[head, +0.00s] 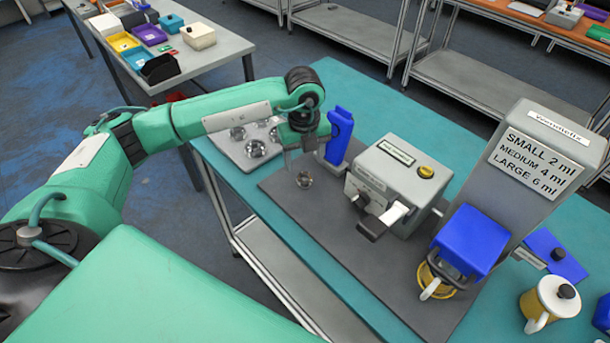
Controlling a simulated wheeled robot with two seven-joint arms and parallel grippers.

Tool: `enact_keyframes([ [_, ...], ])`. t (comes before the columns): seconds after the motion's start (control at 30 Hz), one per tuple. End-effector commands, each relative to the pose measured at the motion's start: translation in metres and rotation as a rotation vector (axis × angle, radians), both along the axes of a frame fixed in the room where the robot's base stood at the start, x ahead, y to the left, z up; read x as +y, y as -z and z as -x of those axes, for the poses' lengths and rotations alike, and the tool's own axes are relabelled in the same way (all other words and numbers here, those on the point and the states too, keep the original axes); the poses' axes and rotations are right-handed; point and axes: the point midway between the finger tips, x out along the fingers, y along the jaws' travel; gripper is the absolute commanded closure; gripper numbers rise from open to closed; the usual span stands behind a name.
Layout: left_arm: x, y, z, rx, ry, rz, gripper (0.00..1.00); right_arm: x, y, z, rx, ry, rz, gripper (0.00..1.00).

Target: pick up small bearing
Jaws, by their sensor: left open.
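A small shiny metal ring, seemingly a bearing (304,180), is on the dark grey mat near its left end. My left gripper (299,158) points down just above it and is open; whether the fingertips touch the bearing is too small to tell. More shiny round metal parts, apparently bearings, sit in a light grey tray (231,148) behind and left of the gripper; one of them (256,149) looks larger. My forearm and wrist hide part of the tray. My right gripper is not in view.
A blue upright scanner-like device (339,138) stands close right of the gripper. A grey dispenser (520,180) with a sign and a blue block stands right. The mat's (345,226) front middle is clear.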

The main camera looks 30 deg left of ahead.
Motion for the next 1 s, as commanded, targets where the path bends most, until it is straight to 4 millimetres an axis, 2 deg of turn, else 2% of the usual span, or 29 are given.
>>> enact_keyframes([
  [0.23,0.000,0.017,0.000,0.004,0.000,-0.001,0.37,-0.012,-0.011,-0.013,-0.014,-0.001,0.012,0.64],
  [0.37,0.001,0.034,0.000,0.004,0.000,-0.001,0.37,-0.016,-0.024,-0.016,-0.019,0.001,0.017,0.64],
  [0.5,0.001,0.054,-0.001,0.001,0.000,0.000,0.37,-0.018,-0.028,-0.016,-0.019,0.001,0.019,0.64],
  [0.8,0.001,0.061,-0.001,-0.001,0.000,-0.001,0.37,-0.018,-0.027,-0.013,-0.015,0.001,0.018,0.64],
  [0.87,0.001,0.061,-0.001,0.000,0.000,0.000,0.47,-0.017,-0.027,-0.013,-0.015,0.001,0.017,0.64],
  [1.0,0.001,0.061,-0.001,0.000,0.001,0.000,0.74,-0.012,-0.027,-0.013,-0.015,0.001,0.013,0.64],
])
